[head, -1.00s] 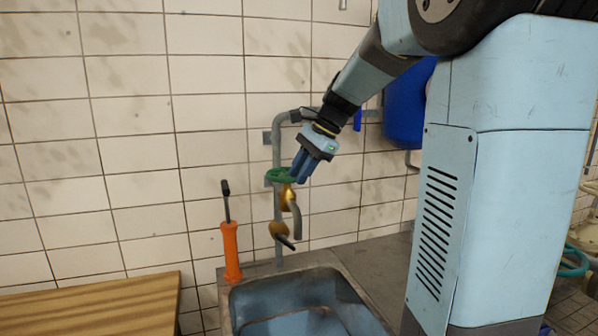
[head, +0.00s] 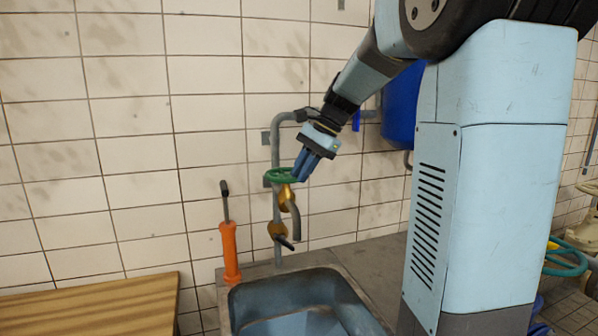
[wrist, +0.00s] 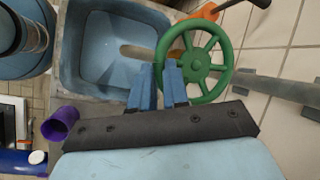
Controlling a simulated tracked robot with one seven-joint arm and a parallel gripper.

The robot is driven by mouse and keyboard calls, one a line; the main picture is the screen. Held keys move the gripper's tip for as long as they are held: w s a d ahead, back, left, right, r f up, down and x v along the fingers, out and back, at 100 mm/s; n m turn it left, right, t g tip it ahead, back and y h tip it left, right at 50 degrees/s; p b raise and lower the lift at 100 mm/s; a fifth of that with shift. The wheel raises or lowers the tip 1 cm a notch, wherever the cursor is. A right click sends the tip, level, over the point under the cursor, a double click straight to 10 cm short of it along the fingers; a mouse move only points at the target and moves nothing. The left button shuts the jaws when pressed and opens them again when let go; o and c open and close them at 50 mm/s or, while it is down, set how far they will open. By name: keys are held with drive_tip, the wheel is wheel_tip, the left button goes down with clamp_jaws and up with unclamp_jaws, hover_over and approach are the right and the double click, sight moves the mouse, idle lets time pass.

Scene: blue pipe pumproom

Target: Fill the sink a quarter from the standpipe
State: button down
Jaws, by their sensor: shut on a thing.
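The grey standpipe (head: 276,150) runs up the tiled wall behind the sink (head: 232,305). It carries a green handwheel (head: 279,175), a brass valve with a grey down-turned spout (head: 295,222), and a lower brass fitting (head: 277,230) with a dark lever. My gripper (head: 301,178) is shut on the near rim of the handwheel. In the wrist view, the fingers of my gripper (wrist: 160,75) meet the rim of the green handwheel (wrist: 190,60). The sink (wrist: 85,85) has a blue-grey inside. I see no clear stream from the spout and cannot tell the water level.
An orange-handled tool (head: 231,250) stands at the sink's left back corner. A wooden top (head: 95,305) lies to the left. A blue tank (head: 402,108) hangs on the wall behind my arm. A purple cup-like thing (wrist: 60,125) shows in the wrist view.

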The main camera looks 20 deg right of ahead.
drive_tip(key=shift+w+d+f+n+g, duration=0.1)
drive_tip(key=shift+w+d+n+g, duration=0.2)
drive_tip(key=shift+n, duration=0.35)
drive_tip(key=shift+w+d+f+n+g, duration=0.1)
drive_tip(key=shift+d+n+g, duration=0.15)
drive_tip(key=shift+n+g, duration=0.35)
drive_tip(key=shift+w+d+f+n+g, duration=0.1)
drive_tip(key=shift+w+d+n+g, duration=0.15)
drive_tip(key=shift+n, duration=0.5)
drive_tip(key=c, duration=1.4)
unclamp_jaws()
drive_tip(key=shift+o, duration=1.4)
drive_tip(key=shift+r, duration=0.1)
drive_tip(key=v, duration=1.3)
drive_tip(key=shift+d+r, duration=0.25)
drive_tip(key=shift+r, duration=0.05)
drive_tip(key=shift+w, duration=0.1)
